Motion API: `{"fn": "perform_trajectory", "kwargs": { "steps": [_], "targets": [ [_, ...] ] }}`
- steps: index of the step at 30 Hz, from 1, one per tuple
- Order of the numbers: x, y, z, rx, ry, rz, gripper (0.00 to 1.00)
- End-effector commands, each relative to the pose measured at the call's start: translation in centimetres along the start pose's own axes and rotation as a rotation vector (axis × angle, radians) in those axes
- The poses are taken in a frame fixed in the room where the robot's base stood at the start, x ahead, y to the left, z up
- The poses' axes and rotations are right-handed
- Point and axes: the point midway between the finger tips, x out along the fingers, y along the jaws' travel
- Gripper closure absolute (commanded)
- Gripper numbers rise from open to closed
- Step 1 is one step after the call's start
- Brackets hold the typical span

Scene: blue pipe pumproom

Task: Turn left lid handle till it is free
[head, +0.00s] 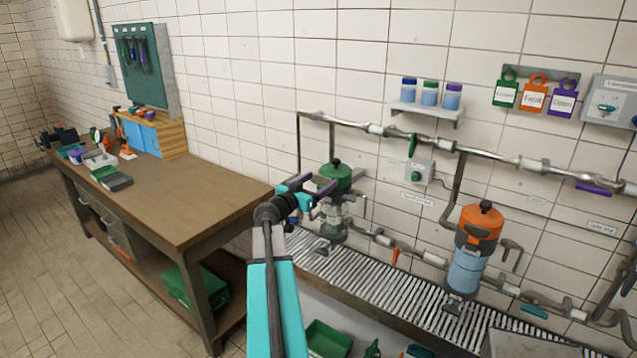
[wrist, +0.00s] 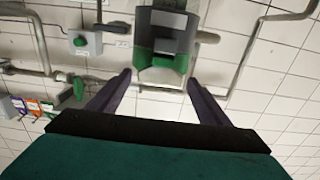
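The left vessel has a green lid (head: 338,178) with a black knob (head: 336,162) on top and a clear body (head: 333,215) below. My gripper (head: 312,190) is just left of the lid in the head view and partly overlaps the vessel. My gripper is open and seems empty. I cannot tell whether a finger touches the lid or handle.
An orange-lidded vessel (head: 478,228) stands to the right. A pipe (head: 375,130) runs along the wall above, and a grey switch box (head: 419,172) is between the vessels. A slatted grate (head: 390,290) lies below. A workbench (head: 190,205) is on the left.

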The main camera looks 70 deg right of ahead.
Motion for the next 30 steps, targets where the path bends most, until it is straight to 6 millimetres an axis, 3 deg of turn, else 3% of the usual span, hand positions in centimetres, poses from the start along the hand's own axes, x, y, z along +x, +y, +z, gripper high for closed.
{"fn": "perform_trajectory", "kwargs": {
  "steps": [1, 6, 30],
  "targets": [
    [0.00, 0.00, -0.01, 0.000, 0.000, 0.000, 0.39],
    [-0.01, 0.01, -0.02, 0.000, 0.000, 0.000, 0.66],
    [0.13, 0.68, 0.50, 0.001, -0.006, -0.145, 0.66]
  ]
}}
